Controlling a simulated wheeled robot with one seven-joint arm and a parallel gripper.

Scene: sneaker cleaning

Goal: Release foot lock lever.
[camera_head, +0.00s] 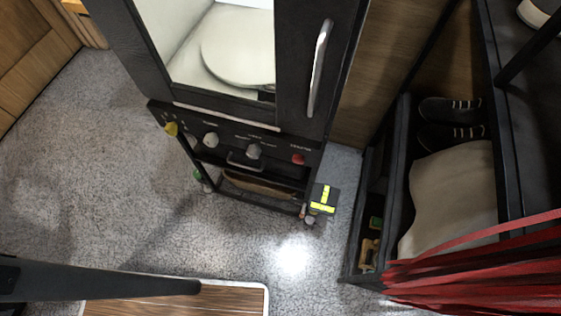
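The sneaker cleaning machine is a dark cabinet (345,60) with a window in its front door. Low at its right front corner, near the floor, is a black pedal-like plate with yellow stripes (323,200), which looks like the foot lock lever. Whether it is pressed or raised I cannot tell. A small caster (309,219) shows beside it. A green part (197,175) sits near the floor at the machine's left corner. My gripper is not in view, and nothing is seen touching the striped plate.
An open dark rack (402,135) with shoes (450,111) stands right. Red strips (480,270) hang lower right. Speckled floor (100,170) is clear left.

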